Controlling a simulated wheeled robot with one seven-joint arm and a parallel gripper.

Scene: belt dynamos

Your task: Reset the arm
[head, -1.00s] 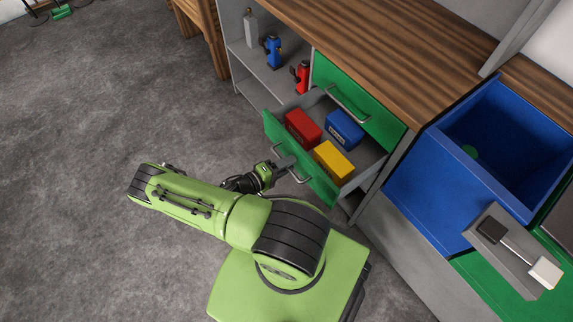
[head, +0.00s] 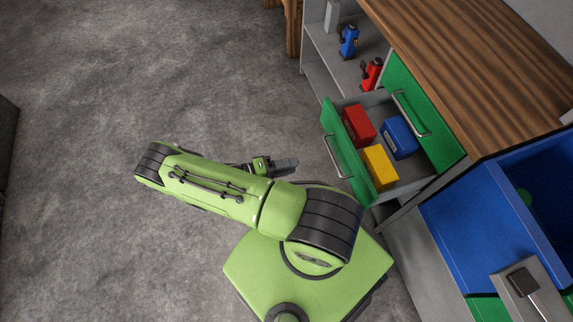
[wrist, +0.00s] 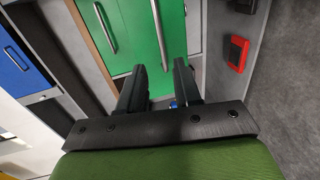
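My arm (head: 215,187) is bent over my base in the head view. My gripper (head: 297,162) is to the left of the open green drawer (head: 346,150), apart from its handle (head: 334,157). In the wrist view the two dark fingers of my gripper (wrist: 160,82) stand apart with nothing held between them. Green fronts with metal handles (wrist: 105,28) lie beyond the fingers.
The pulled-out drawer holds a red box (head: 358,125), a blue box (head: 399,137) and a yellow box (head: 380,167). A blue bin (head: 470,215) stands at the right. Red (head: 371,74) and blue (head: 348,41) items are on the shelf.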

